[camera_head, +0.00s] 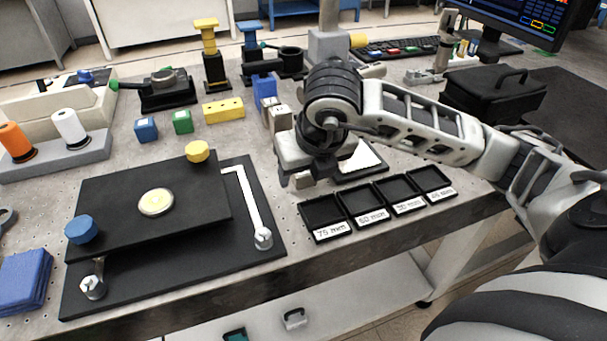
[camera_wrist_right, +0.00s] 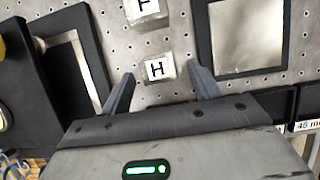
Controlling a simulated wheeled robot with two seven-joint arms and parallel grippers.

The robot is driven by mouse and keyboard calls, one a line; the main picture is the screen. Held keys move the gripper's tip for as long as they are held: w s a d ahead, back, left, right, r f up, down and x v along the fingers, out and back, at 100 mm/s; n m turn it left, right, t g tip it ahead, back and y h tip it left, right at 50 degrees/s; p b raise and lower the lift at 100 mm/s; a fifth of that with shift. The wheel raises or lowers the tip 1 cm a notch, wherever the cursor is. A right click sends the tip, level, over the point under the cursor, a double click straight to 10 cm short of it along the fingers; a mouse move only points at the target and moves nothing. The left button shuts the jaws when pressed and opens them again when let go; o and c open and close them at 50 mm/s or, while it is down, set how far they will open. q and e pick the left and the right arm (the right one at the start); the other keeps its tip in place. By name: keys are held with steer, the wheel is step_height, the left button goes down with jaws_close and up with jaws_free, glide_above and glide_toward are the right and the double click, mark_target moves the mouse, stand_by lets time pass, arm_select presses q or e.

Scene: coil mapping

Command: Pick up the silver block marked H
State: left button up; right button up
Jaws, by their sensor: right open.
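The silver block marked H (camera_wrist_right: 157,69) sits on the perforated table top in the right wrist view, its black letter facing up. My right gripper (camera_wrist_right: 162,74) is open, with one finger on each side of the block and visible gaps between. In the head view the right gripper (camera_head: 305,178) is low over the table, between the black fixture and a tray. A small silver block (camera_head: 303,182) shows below it there, its letter not readable. A second silver block (camera_wrist_right: 146,12) with a partly cut-off letter lies beyond the H block. My left gripper is not in view.
A black fixture board (camera_head: 180,265) lies left of the gripper. A black tray with a pale plate (camera_wrist_right: 248,32) is close on the right. Several small labelled trays (camera_head: 325,212) line the front edge. Blue (camera_head: 265,87), green (camera_head: 182,122) and yellow (camera_head: 223,110) blocks stand behind.

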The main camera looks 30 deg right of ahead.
steer(key=shift+f, duration=0.1)
steer(key=shift+c, duration=0.3)
steer(key=c, duration=1.1)
steer(key=shift+o, duration=0.2)
